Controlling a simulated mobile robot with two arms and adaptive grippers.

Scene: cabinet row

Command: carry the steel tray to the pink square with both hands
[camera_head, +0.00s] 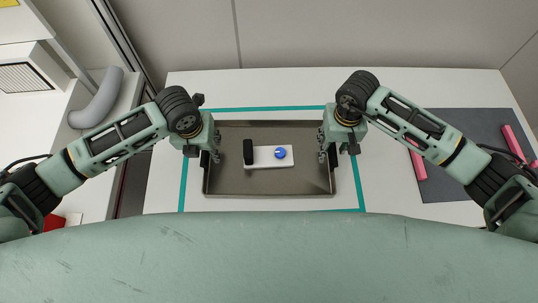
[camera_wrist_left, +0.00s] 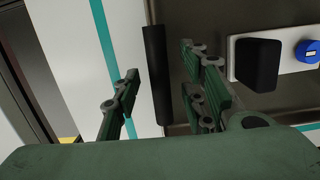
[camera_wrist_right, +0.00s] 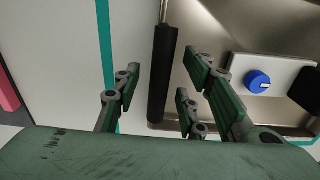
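The steel tray (camera_head: 270,187) lies on the white table inside a teal outline. It bears a white block (camera_head: 265,164) with a blue round cap and a black upright piece. My left gripper (camera_head: 205,155) is at the tray's left end. In the left wrist view its open fingers stand on either side of the black handle bar (camera_wrist_left: 157,75), with gaps. My right gripper (camera_head: 334,152) is at the right end, open, its fingers around the other black handle bar (camera_wrist_right: 161,75) with gaps. Pink strips (camera_head: 418,165) at the right are partly hidden by my right arm.
The pink strips lie on a dark grey mat (camera_head: 440,187) at the table's right. White table shows between the tray and the mat. A wall stands behind the table. A grey rounded object (camera_head: 98,98) is at the left, beyond a dark gap.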

